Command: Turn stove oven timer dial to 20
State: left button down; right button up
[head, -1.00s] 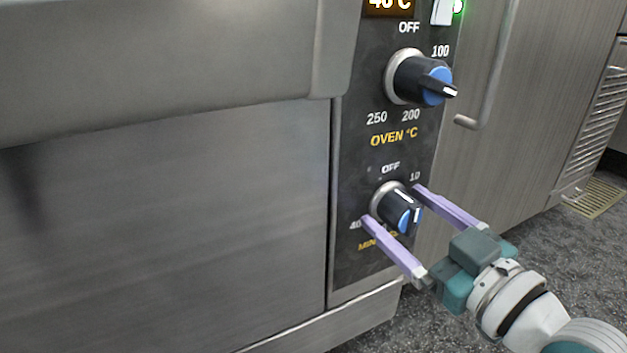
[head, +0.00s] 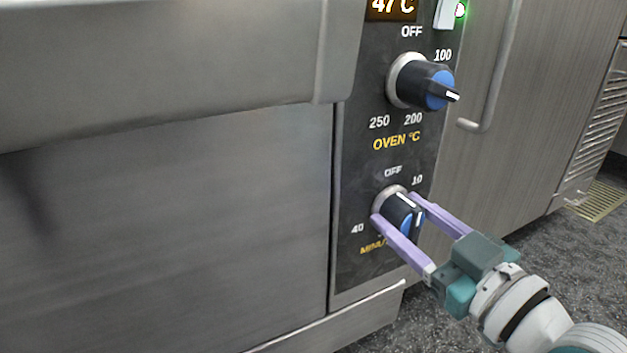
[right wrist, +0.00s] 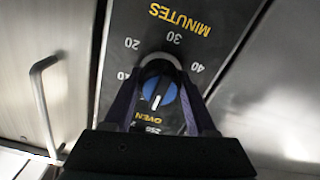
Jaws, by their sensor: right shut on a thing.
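The timer dial (head: 404,203) is the lower knob on the stove's dark control panel, black with a blue face and a white mark. OFF, 10 and 40 show around it in the head view. My right gripper (head: 396,209) has its two purple fingers on either side of the dial, shut on it. In the right wrist view the dial (right wrist: 160,90) appears upside down between the fingers, with 20, 30, 40 and MINUTES above it. The white mark points roughly towards OFF. My left gripper is not in view.
The oven temperature knob (head: 422,83) sits above the timer dial, with a lit display (head: 391,8) higher up. A cabinet door with a vertical metal handle (head: 497,75) is to the right. The flat steel oven front (head: 200,220) fills the left.

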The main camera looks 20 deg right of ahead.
jog(key=shift+m, duration=0.9)
jog(key=m+p, duration=0.1)
jog(key=m, duration=0.2)
jog(key=shift+m, duration=0.3)
jog(key=m, duration=1.2)
jog(key=shift+m, duration=0.3)
jog(key=m+b, duration=0.1)
jog(key=m, duration=0.4)
jog(key=shift+m, duration=0.3)
jog(key=o, duration=1.4)
jog(key=shift+c, duration=0.2)
